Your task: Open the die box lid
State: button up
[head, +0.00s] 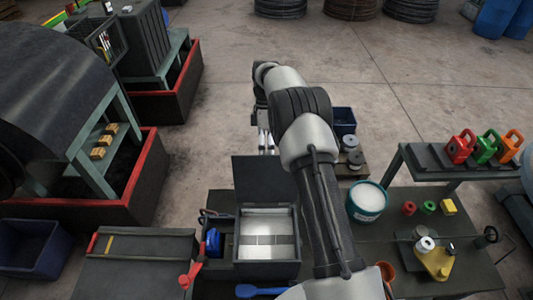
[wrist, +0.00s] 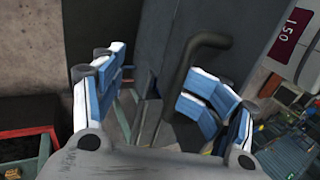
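The die box (head: 267,270) is a dark box on the bench in the head view. Its pale metal interior with divided compartments is exposed. Its dark lid (head: 266,182) stands raised at the back of the box. My gripper (wrist: 162,84) shows blue-and-white finger pads spread apart in the wrist view. A dark panel, apparently the lid (wrist: 150,30), is ahead of it, with a dark bent handle (wrist: 207,45) close to the right finger. I cannot tell whether they touch.
A teal-rimmed tub (head: 367,202) stands right of my arm. A shelf (head: 470,160) with coloured padlock-like blocks is farther right. A ramped dark box (head: 135,250) lies left, and a blue scoop-like tool (head: 258,291) lies in front. Open floor extends behind.

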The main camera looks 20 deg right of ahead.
jog(key=shift+s+f, duration=0.15)
jog(key=shift+f, duration=0.3)
notch_tip(320, 180, up, 11)
jog(key=shift+f, duration=0.1)
jog(key=c, duration=0.4)
